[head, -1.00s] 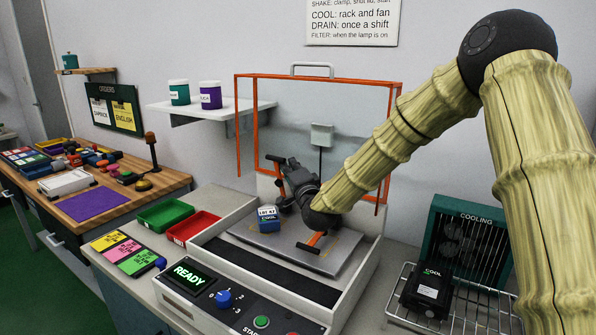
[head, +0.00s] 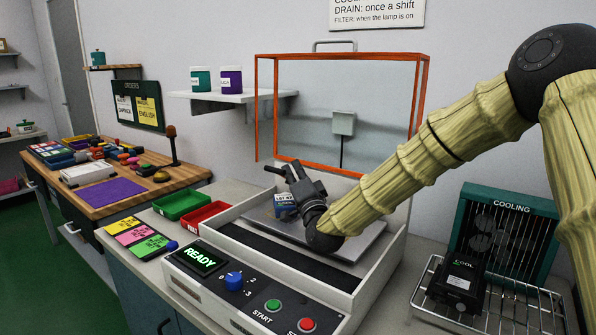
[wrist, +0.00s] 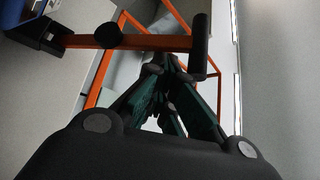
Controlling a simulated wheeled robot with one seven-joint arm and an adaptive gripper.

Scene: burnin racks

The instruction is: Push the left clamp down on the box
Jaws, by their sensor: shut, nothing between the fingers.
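The small blue-and-white box (head: 285,205) stands on the grey plate of the open machine, partly hidden by my gripper in the head view. The left clamp shows in the head view as a black handle (head: 274,170) just left of my fingers. In the wrist view its orange bar (wrist: 150,42) crosses above my fingers, with the black handle at its right end and a black pad at its left. A blue corner, likely the box (wrist: 25,10), shows beside the pad. My gripper (wrist: 165,65) is shut and empty, its tips close to the bar; contact cannot be told.
The orange-framed lid (head: 343,57) stands open behind the plate. The machine's pale walls surround the plate. A red bin (head: 203,218) and green bin (head: 180,203) stand left, the cooling rack (head: 488,300) right. My arm hides the plate's right part.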

